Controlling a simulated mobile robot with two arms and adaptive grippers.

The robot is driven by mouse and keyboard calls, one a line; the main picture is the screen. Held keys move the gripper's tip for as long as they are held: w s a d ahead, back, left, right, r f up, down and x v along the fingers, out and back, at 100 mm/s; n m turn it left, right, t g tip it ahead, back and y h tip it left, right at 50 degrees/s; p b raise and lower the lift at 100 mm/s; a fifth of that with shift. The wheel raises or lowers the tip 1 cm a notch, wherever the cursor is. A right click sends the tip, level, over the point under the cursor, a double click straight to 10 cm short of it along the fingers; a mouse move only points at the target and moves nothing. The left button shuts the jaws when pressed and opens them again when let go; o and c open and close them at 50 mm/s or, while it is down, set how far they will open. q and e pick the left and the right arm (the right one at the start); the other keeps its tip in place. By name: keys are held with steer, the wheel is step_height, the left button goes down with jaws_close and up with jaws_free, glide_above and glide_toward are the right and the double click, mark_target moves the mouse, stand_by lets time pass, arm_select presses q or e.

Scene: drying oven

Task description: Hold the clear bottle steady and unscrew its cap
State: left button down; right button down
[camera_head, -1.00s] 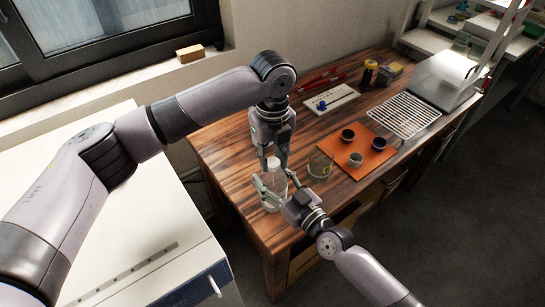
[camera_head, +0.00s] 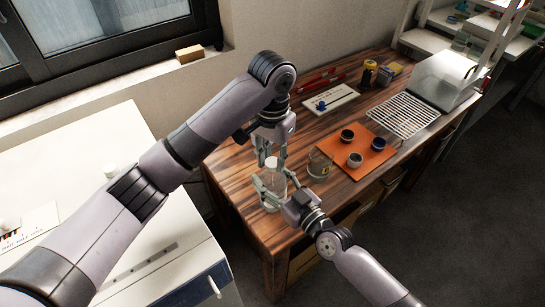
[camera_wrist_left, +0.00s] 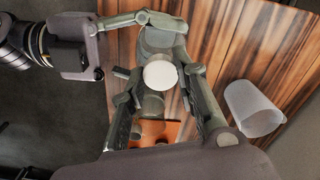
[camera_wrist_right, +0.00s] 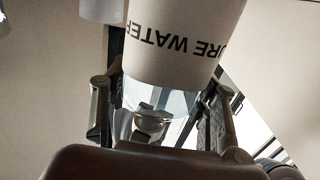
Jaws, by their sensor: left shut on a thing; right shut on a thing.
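The clear bottle (camera_head: 272,195) stands upright near the left end of the wooden table. Its white label with "PURE WATER" (camera_wrist_right: 185,35) shows inverted in the right wrist view. My right gripper (camera_head: 270,190) is shut on the bottle's body from the side. My left gripper (camera_head: 271,158) comes down from above and is shut on the white cap (camera_head: 271,162). In the left wrist view the round cap (camera_wrist_left: 160,75) sits between the two fingers. The cap is at the bottle's top; whether it has loosened cannot be told.
A glass beaker (camera_head: 320,163) stands just right of the bottle. An orange mat (camera_head: 375,165) holds small dark cups. A translucent container (camera_wrist_left: 252,108) shows in the left wrist view. A wire rack (camera_head: 404,115) lies farther right. A white cabinet (camera_head: 165,255) stands at left.

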arm_select(q)
steer(key=n, duration=0.9)
steer(key=shift+w+n, duration=0.1)
steer(key=shift+n, duration=0.2)
steer(key=n, duration=0.3)
steer(key=shift+n, duration=0.4)
steer(key=n, duration=0.5)
steer(key=shift+a+r, duration=0.1)
steer(key=shift+r, duration=0.05)
steer(key=shift+r, duration=1)
